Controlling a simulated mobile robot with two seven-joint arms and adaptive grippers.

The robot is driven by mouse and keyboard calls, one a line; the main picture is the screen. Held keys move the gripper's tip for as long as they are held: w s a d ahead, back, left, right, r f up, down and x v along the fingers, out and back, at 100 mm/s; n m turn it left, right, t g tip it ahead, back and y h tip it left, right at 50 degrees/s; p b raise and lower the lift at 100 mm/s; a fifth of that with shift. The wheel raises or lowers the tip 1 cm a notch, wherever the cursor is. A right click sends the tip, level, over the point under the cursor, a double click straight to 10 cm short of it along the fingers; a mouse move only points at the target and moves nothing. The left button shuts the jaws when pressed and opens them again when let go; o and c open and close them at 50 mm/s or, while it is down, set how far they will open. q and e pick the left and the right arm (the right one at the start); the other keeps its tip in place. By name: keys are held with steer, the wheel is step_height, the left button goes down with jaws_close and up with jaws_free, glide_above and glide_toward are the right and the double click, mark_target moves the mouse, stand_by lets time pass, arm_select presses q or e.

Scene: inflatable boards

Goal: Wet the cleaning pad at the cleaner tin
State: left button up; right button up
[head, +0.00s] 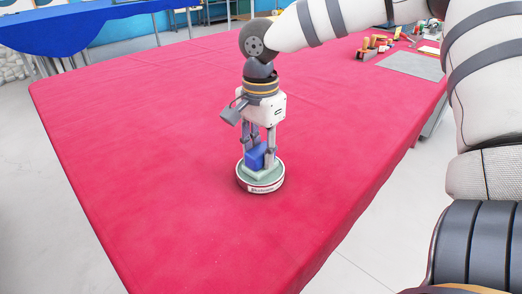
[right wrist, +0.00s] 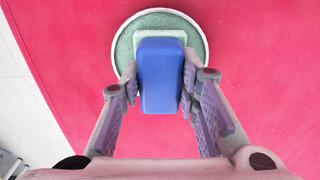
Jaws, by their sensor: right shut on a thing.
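The cleaner tin (head: 264,187) is a low round tin with a pale rim and a grey-green inner surface, standing on the red table. The cleaning pad has a blue block-shaped grip (head: 256,157) and a pale green base (head: 252,171). My right gripper (head: 259,160) points straight down over the tin, its fingers shut on the blue grip from both sides. In the right wrist view, the blue grip (right wrist: 160,75) lies between the fingertips and the pad's base is inside the outline of the tin (right wrist: 124,45). The pad looks upright and appears to rest on the tin's surface. My left gripper is out of view.
The red-covered table (head: 150,140) is clear around the tin. A grey mat (head: 412,65) and several small tools and blocks (head: 375,45) lie at the far right. A blue-covered table (head: 80,25) stands behind at the left.

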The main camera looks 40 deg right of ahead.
mark_target(260, 149)
stand_by(0.5)
step_height(260, 149, up, 3)
steer(key=shift+f+p, duration=0.1)
steer(key=shift+p, duration=0.35)
step_height(260, 149, up, 2)
steer(key=shift+r, duration=0.2)
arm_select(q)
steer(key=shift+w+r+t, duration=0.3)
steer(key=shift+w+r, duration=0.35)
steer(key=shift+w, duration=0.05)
arm_select(e)
steer(key=shift+r, duration=0.9)
